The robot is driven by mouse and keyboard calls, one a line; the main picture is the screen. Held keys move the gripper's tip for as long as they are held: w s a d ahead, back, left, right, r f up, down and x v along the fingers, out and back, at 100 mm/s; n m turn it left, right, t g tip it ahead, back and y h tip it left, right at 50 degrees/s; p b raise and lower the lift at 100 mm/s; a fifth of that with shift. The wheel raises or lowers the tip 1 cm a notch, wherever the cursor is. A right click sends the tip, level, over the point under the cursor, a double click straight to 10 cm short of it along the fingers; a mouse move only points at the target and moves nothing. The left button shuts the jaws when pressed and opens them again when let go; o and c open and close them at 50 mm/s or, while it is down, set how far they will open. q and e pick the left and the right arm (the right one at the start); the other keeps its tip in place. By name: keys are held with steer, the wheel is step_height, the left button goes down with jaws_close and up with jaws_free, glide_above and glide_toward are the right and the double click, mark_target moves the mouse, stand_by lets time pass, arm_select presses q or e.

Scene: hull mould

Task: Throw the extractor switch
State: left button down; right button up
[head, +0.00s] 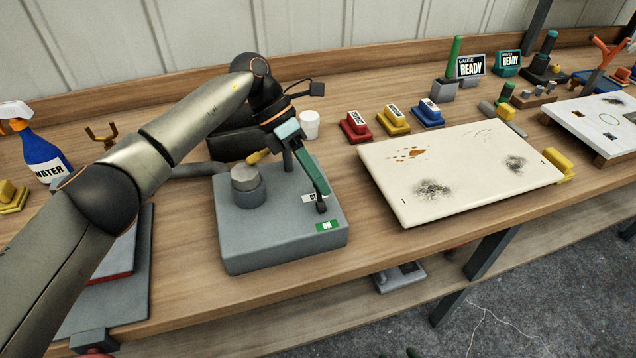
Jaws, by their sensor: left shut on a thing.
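The extractor switch is a grey box (285,241) on the bench, with a white label (309,198), partly covered and apparently OFF, and a green ON label (327,226). A dark green lever (313,175) slants from a dark lower end beside the labels up and back to the left. My left gripper (287,131) is shut on the lever near its upper end. The gripper and its wrist hide part of the box's back. A round grey stub (246,184) stands on the box's left side. My right gripper is out of view.
A cream panel (460,170) with dark smudges lies to the right. Red (355,127), yellow (393,121) and blue (428,114) labelled blocks stand behind it. A white cup (310,124) is behind the box. A blue WATER spray bottle (40,150) stands far left.

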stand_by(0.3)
arm_select(q)
steer(key=c, duration=0.8)
jaws_free()
steer(key=shift+a, duration=0.1)
steer(key=shift+w+a+r, duration=0.15)
steer(key=shift+w+r, duration=0.05)
steer(key=shift+r, duration=0.1)
steer(key=p+v, duration=0.3)
steer(key=v, duration=0.8)
steer(key=shift+a+r, duration=0.2)
steer(key=shift+r, duration=0.05)
